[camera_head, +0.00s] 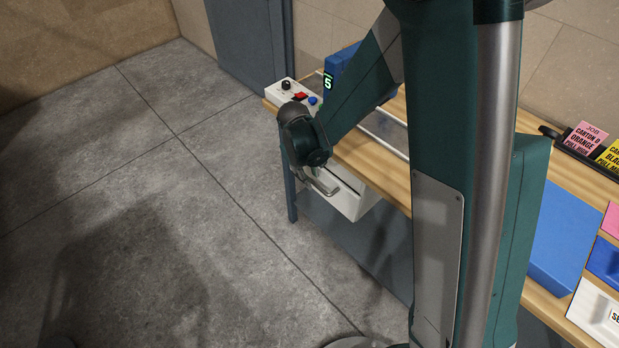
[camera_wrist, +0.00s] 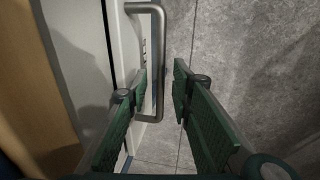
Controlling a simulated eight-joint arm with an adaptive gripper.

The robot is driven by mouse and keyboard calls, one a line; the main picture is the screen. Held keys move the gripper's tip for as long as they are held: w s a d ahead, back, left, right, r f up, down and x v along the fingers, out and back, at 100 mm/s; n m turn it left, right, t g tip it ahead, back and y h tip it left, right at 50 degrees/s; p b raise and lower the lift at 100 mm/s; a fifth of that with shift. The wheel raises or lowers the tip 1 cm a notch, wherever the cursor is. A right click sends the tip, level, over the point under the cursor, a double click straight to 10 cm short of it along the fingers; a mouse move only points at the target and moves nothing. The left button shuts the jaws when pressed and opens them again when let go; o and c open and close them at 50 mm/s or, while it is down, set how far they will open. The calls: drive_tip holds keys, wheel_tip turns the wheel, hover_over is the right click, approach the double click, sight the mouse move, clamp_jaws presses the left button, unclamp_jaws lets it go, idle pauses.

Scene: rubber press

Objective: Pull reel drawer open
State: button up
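The reel drawer (camera_head: 352,198) is a white box under the wooden table's front edge; its white front also shows at the left of the wrist view (camera_wrist: 104,35). Its grey bar handle (camera_wrist: 160,38) stands out from that front. My gripper (camera_wrist: 161,74) is open, with one green-padded finger on each side of the handle bar in the wrist view. Whether either finger touches the bar cannot be told. In the head view my gripper (camera_head: 322,184) is at the drawer's front, and my arm hides part of the table.
The wooden table (camera_head: 370,160) carries a control box (camera_head: 290,95) with a knob and red and blue buttons. A blue display (camera_head: 342,60) shows a 5. Job cards (camera_head: 585,138) and blue blocks (camera_head: 562,240) are at right. The grey floor (camera_head: 130,200) before the drawer is clear.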

drive_tip(key=shift+f, duration=0.35)
clamp_jaws()
drive_tip(key=s+a+b, duration=0.2)
drive_tip(key=s+a, duration=1.8)
drive_tip(key=shift+s+a, duration=0.15)
drive_tip(key=shift+s, duration=0.05)
unclamp_jaws()
